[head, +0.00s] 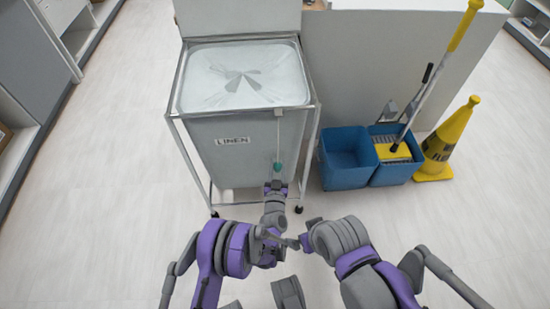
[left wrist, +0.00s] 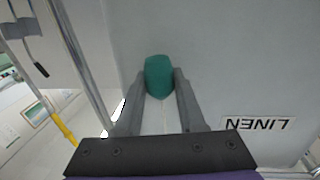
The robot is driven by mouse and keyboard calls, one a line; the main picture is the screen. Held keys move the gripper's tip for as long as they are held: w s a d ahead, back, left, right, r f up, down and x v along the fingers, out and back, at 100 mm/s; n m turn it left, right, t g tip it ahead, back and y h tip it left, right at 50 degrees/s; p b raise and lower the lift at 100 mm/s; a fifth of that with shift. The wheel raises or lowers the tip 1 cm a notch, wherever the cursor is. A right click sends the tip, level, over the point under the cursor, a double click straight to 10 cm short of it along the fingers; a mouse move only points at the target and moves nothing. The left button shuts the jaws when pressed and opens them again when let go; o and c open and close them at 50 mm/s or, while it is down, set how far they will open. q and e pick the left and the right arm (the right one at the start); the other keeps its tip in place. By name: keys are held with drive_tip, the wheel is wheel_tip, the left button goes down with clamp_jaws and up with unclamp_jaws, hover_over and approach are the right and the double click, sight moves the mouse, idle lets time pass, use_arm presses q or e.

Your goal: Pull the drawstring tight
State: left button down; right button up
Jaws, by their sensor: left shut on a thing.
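A grey linen bag (head: 235,150) with a LINEN label (head: 232,140) hangs in a wheeled metal frame. Its top (head: 243,75) is gathered, with folds meeting at a small dark spot in the middle. A white drawstring (head: 278,132) hangs over the front right rim, with a green toggle (head: 278,167) at its lower end. My left gripper (head: 276,184) is at the toggle in front of the bag. In the left wrist view, its fingers are shut on the green toggle (left wrist: 159,76). My right arm is at the lower right, and its fingertips cannot be made out clearly.
A blue two-part mop bucket (head: 345,178) and a yellow floor sign (head: 446,140) stand right of the frame, by a white partition (head: 400,50). A yellow-handled mop (head: 425,90) leans there. Floor left of the frame is clear.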

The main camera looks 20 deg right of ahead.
use_arm(q)
drive_tip(key=shift+f, duration=0.3)
drive_tip(key=c, duration=0.5)
unclamp_jaws()
drive_tip(key=shift+s, duration=0.1)
use_arm(e)
drive_tip(key=shift+f, duration=0.1)
